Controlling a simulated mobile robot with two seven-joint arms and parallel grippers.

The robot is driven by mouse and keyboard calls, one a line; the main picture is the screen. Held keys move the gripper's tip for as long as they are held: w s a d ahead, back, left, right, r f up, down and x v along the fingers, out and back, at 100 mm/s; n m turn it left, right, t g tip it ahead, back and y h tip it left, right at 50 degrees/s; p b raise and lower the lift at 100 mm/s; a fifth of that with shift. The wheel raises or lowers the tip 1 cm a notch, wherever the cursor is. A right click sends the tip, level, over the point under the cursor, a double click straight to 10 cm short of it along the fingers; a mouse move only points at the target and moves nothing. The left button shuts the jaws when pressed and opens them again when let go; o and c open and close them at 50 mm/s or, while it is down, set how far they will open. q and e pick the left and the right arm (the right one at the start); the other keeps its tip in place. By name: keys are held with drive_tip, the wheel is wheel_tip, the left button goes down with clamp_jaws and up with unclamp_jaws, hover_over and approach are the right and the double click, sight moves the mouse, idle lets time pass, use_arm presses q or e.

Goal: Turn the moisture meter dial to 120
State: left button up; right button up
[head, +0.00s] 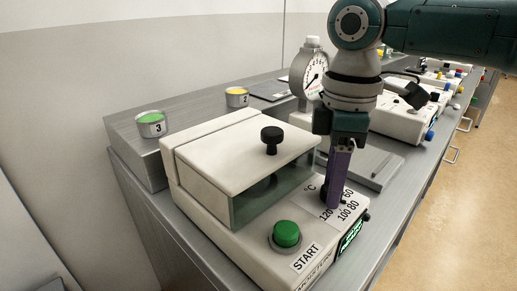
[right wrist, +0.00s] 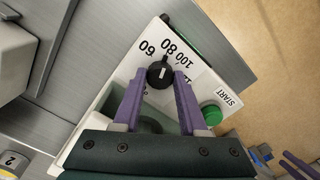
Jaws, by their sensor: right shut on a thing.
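The white moisture meter (head: 213,207) has a black dial on its front right corner, marked with 60, 80, 100 and 120. In the right wrist view the dial (right wrist: 160,74) shows a short white line on its top; the exact number it points at is hard to tell. My right gripper (head: 332,203) reaches down from above, its purple fingers on either side of the dial, shut on it. The fingers also show in the right wrist view (right wrist: 160,77) and partly cover the 120 mark. At that view's lower right corner, purple finger-like parts look like my left gripper (right wrist: 298,165), cut off by the edge.
A green START button (head: 286,234) sits near the dial, and a lit green display (head: 351,236) is on the meter's side. The lid with a black knob (head: 271,139) rises behind the dial. A round gauge (head: 315,72) and numbered cups (head: 151,125) stand on the bench behind.

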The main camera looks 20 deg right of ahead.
clamp_jaws()
drive_tip(key=shift+r+m+p, duration=0.2)
drive_tip(key=shift+m+p, duration=0.3)
drive_tip(key=shift+p, duration=0.4)
drive_tip(key=m+p, duration=0.4)
drive_tip(key=shift+a+r+p, duration=0.1)
drive_tip(key=shift+p, duration=0.25)
drive_tip(key=shift+m+p, duration=0.7)
drive_tip(key=shift+m, duration=0.2)
drive_tip(key=m+p, duration=0.1)
drive_tip(key=m, duration=0.1)
drive_tip(key=shift+m+p, duration=0.3)
drive_tip(key=shift+m, duration=0.1)
drive_tip(key=m+p, duration=0.1)
drive_tip(key=m, duration=0.1)
drive_tip(key=shift+m, duration=0.3)
drive_tip(key=m, duration=0.1)
drive_tip(key=m+p, duration=0.1)
drive_tip(key=shift+f+m, duration=0.2)
drive_tip(key=shift+m, duration=0.1)
drive_tip(key=shift+m+p, duration=0.45)
drive_tip(key=shift+m, duration=1.05)
